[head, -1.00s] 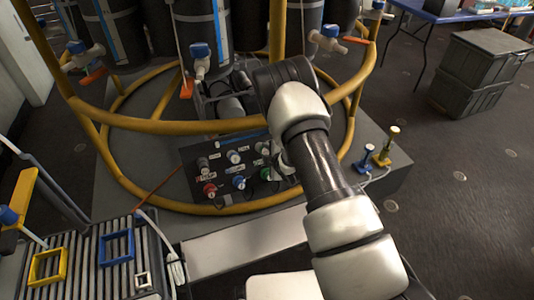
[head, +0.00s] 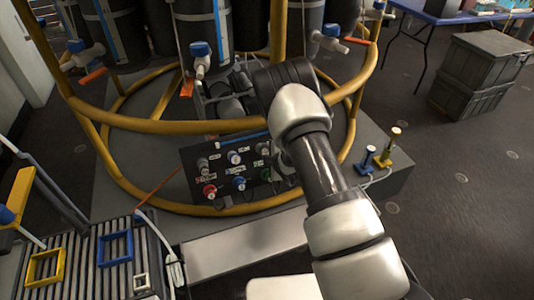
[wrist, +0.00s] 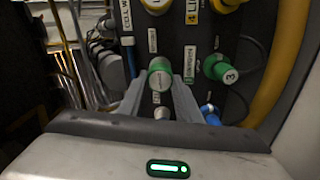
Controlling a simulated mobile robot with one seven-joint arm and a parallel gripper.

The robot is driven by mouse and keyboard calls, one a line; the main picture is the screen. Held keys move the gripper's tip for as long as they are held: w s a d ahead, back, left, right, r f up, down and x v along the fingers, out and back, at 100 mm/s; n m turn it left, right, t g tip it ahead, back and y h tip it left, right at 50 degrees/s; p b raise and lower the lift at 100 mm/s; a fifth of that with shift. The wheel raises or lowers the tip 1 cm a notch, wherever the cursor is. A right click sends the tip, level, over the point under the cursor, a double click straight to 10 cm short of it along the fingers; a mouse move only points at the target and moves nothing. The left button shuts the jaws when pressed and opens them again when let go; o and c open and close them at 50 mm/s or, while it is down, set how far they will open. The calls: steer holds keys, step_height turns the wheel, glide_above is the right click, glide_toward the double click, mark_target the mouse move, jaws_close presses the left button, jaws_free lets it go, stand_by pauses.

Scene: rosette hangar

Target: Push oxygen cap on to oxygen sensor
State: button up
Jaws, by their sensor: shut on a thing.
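In the wrist view my gripper (wrist: 159,103) has its two grey fingers on either side of a green cap with a pale end (wrist: 160,74) and is shut on it. The cap is in front of a dark sensor panel (wrist: 138,55); I cannot tell whether it is seated on a sensor. A second green cap marked 3 (wrist: 218,67) is to its right, apart from the fingers. In the head view the panel (head: 222,201) stands on the grey base, and a bit of green (head: 265,174) shows beside my arm. My fingertips are hidden there.
Red (head: 209,190) and blue (head: 239,183) fittings crowd the panel. A yellow tubular frame (head: 150,126) rings it, close to my arm. Blue (head: 367,157) and yellow (head: 386,150) handled pieces stand on the base at right.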

steer(key=shift+f, duration=0.1)
stand_by(0.5)
steer(key=o, duration=1.1)
steer(key=p+v, duration=0.3)
steer(key=v, duration=1.4)
steer(key=shift+s, duration=0.15)
